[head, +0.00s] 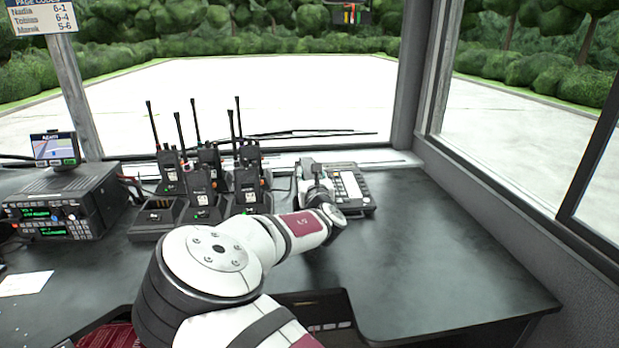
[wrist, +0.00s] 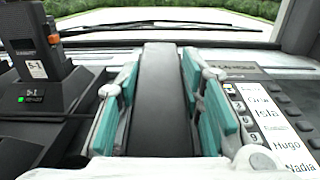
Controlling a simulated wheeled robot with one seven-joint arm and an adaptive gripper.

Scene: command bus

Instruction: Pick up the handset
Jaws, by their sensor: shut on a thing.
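The black handset (wrist: 160,100) runs lengthwise up the middle of the wrist view. My gripper (wrist: 160,80) is shut on it, with teal finger pads along its left and right sides. The desk phone's base (head: 364,205) sits on the dark counter, with a panel of names and keys (wrist: 265,120) to the right of the handset in the wrist view. In the head view my gripper (head: 314,180) is at the phone's left side, and my arm and gripper hide most of the handset. I cannot tell whether the handset is clear of its cradle.
Several radios with tall antennas stand in chargers left of my gripper; one radio (wrist: 38,45) is close in the wrist view. A radio console (head: 62,205) stands farther left. The window sill is behind the phone. The counter (head: 440,250) is clear at right.

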